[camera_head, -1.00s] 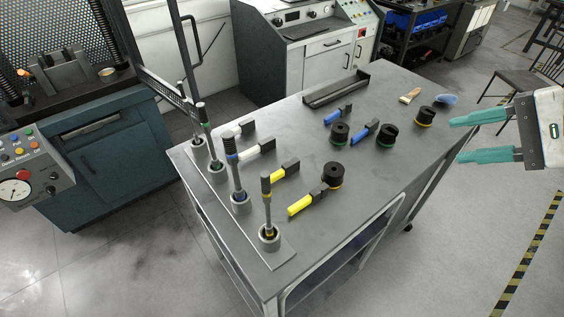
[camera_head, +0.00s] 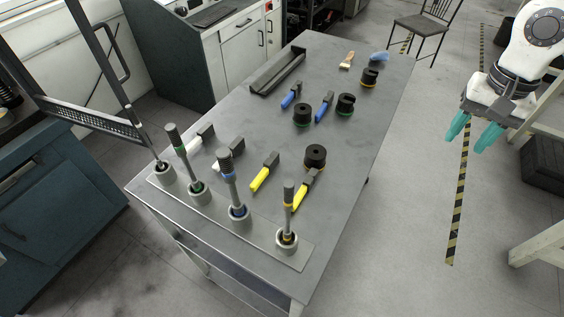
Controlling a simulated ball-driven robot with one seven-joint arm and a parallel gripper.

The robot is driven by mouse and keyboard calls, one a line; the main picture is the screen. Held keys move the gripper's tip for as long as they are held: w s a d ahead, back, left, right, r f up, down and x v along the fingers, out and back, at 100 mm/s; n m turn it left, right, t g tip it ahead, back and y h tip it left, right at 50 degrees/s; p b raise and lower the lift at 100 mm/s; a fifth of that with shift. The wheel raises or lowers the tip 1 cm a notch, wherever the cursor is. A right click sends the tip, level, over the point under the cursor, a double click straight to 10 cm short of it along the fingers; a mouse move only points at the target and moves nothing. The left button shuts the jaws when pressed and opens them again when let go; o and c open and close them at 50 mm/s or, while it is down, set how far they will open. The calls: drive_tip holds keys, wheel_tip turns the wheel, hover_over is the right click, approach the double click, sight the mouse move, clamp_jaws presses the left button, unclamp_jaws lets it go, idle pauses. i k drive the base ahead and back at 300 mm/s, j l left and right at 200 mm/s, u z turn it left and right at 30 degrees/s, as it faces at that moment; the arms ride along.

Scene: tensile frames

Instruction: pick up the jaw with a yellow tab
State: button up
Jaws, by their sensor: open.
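Two jaws with yellow tabs lie on the grey table: one yellow-tab jaw (camera_head: 265,172) left of the black round piece, and another yellow-tab jaw (camera_head: 303,190) just in front of that piece. Each has a dark grey block at its far end. The second is partly hidden behind an upright rod. My gripper (camera_head: 468,143) is open and empty, with teal fingers pointing down. It is off the table's right side, over the floor, well apart from both jaws.
A black round piece (camera_head: 315,157) stands beside the yellow-tab jaws. Several upright rods (camera_head: 238,210) stand in holders along the near edge. Blue-tab jaws (camera_head: 325,106), a white-tab jaw (camera_head: 201,146), a dark tray (camera_head: 277,73) and a brush (camera_head: 347,60) are on the table (camera_head: 230,122).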

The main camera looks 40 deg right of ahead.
sight(270, 163)
drive_tip(key=i+j, duration=0.35)
drive_tip(key=j, duration=0.15)
drive_tip(key=i+j, duration=0.3)
drive_tip(key=j, duration=0.2)
drive_tip(key=i+j, duration=0.35)
drive_tip(key=j, duration=0.15)
